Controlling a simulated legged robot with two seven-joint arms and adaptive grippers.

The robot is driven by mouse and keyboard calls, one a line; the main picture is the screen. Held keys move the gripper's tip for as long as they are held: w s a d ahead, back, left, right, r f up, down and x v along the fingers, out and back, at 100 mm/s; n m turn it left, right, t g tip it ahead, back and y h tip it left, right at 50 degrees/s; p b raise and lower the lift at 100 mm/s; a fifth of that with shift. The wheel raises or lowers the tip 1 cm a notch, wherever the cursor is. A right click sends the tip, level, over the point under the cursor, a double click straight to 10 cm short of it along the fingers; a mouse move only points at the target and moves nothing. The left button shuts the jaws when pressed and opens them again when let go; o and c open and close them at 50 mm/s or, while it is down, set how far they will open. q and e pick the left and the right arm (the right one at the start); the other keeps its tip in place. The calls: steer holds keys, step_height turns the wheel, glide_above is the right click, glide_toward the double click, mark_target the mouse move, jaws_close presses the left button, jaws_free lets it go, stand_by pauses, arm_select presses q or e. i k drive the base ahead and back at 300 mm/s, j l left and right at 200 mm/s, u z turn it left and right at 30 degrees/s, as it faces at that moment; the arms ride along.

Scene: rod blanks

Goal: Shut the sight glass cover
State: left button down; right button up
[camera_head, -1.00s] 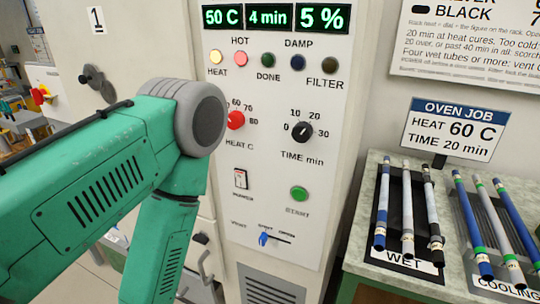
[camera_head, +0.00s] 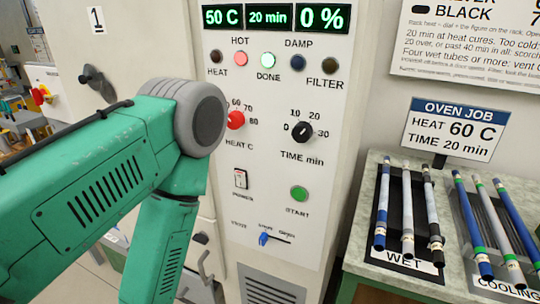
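A dark round piece (camera_head: 92,78) on a short mount sits on the pale oven front at the upper left, under the number 1 plate. I cannot tell for sure whether it is the sight glass cover, nor whether it is open or shut. My green arm with a grey joint comes in from the left and crosses in front of the oven, hiding part of its front. The forearm runs down out of the bottom edge. Neither gripper is in view.
The control panel (camera_head: 272,150) has a red heat dial (camera_head: 235,120), a black time dial (camera_head: 302,131), a green start button (camera_head: 299,194) and a blue slider (camera_head: 263,239). At right a bench (camera_head: 364,222) holds rods on a WET rack (camera_head: 395,254) and a COOLING rack.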

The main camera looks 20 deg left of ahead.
mark_target(91, 76)
steer(key=u, duration=1.75)
